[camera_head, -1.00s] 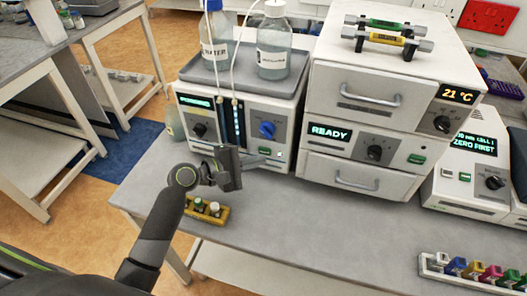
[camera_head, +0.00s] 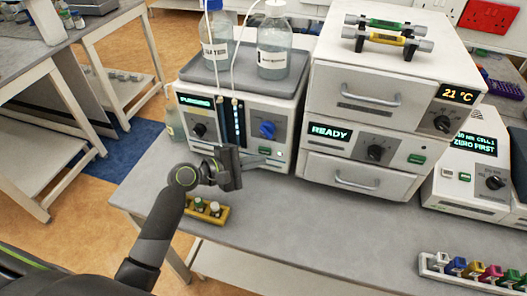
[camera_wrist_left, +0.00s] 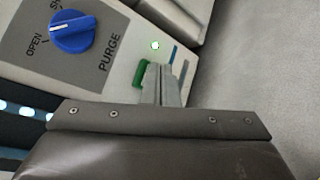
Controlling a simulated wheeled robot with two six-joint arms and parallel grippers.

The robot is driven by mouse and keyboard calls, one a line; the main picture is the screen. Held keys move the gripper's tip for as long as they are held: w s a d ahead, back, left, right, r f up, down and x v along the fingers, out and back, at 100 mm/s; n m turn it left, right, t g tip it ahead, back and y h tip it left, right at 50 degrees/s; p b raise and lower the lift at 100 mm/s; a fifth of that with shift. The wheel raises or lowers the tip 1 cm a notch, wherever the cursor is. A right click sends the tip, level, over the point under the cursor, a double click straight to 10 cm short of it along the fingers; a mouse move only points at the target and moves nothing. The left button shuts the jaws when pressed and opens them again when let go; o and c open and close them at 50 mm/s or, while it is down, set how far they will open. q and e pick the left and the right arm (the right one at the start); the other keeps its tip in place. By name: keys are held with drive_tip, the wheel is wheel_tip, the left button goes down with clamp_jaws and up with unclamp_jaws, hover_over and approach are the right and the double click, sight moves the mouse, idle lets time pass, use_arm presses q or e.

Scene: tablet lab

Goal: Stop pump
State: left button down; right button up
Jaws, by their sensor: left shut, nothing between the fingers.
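The pump (camera_head: 240,150) is the white box at the left of the bench, with a lit screen (camera_head: 195,101) whose small text I cannot read surely. Its blue purge knob (camera_head: 267,130) also shows in the left wrist view (camera_wrist_left: 72,30). A small green light (camera_wrist_left: 154,45) glows beside the knob. My left gripper (camera_head: 276,161) is shut and empty at the lower right of the pump front. In the left wrist view its fingertips (camera_wrist_left: 160,78) lie beside a green button (camera_wrist_left: 140,73), with a blue strip (camera_wrist_left: 173,55) just past them. I cannot tell whether they touch. My right gripper is out of view.
Two bottles (camera_head: 215,50) (camera_head: 272,55) with tubing stand in a tray on the pump. A white oven-like unit (camera_head: 330,95) stands close on the right. A yellow vial rack (camera_head: 222,216) lies below my left gripper.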

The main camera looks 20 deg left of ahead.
use_arm(q)
drive_tip(key=shift+w, duration=0.1)
idle(0.4)
drive_tip(key=shift+w, duration=0.35)
idle(0.4)
drive_tip(key=shift+s, duration=0.1)
drive_tip(key=shift+s+p, duration=0.35)
drive_tip(key=shift+p, duration=0.1)
drive_tip(key=shift+s, duration=0.1)
